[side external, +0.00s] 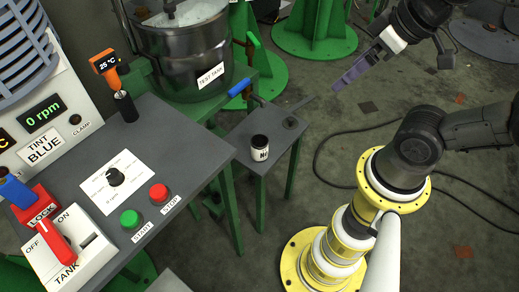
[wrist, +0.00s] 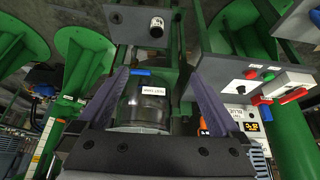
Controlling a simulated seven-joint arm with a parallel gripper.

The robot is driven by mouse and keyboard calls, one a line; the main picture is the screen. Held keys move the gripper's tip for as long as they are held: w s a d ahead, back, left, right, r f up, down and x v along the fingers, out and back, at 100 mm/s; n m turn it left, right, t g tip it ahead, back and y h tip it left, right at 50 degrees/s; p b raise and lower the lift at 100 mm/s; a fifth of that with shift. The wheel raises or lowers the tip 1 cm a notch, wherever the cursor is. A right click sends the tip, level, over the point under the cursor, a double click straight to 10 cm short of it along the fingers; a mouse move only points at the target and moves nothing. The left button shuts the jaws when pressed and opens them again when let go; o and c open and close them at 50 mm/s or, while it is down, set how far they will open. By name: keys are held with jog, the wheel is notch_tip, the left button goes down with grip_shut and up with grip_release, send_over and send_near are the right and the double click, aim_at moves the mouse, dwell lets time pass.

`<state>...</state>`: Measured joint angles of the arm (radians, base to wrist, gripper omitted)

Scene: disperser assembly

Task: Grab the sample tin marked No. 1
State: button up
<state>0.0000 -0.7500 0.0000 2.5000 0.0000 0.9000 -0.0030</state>
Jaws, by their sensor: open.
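The sample tin (side external: 260,148) is a small dark can with a white label that starts "N"; the rest of the marking is too small to read. It stands upright on a small grey side table (side external: 268,128). It also shows at the top of the wrist view (wrist: 157,28). My gripper (side external: 338,88) is up and to the right of the tin in the side view, well apart from it. In the wrist view its two purple-grey fingers (wrist: 155,75) are spread with nothing held between them.
A metal vessel (side external: 190,50) with a label stands behind the side table. A blue-handled lever (side external: 240,87) is near the table's back edge. The control bench (side external: 180,140), with green and red buttons, is left of the tin. A cable (side external: 322,140) lies on the floor.

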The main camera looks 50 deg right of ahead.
jog(key=w+r+n+t, duration=0.1)
jog(key=w+r+n, duration=0.3)
jog(key=w+n, duration=0.15)
jog(key=n, duration=0.6)
send_over(260, 150)
jog(key=s+d, duration=0.1)
jog(key=s, duration=0.1)
notch_tip(260, 150, down, 5)
jog(key=w+f+n+g, duration=0.2)
jog(key=w+f, duration=0.3)
jog(key=f, duration=0.2)
jog(key=f+g, duration=0.1)
jog(key=f, duration=0.9)
jog(key=d+f+g, duration=0.1)
jog(key=f+g, duration=0.1)
jog(key=f, duration=0.9)
jog(key=s+f+n+g, duration=0.1)
jog(key=f, duration=1)
jog(key=shift+d+g, duration=0.2)
jog(key=shift+g, duration=0.1)
jog(key=shift+a+f, duration=0.15)
jog(key=shift+f, duration=2.8)
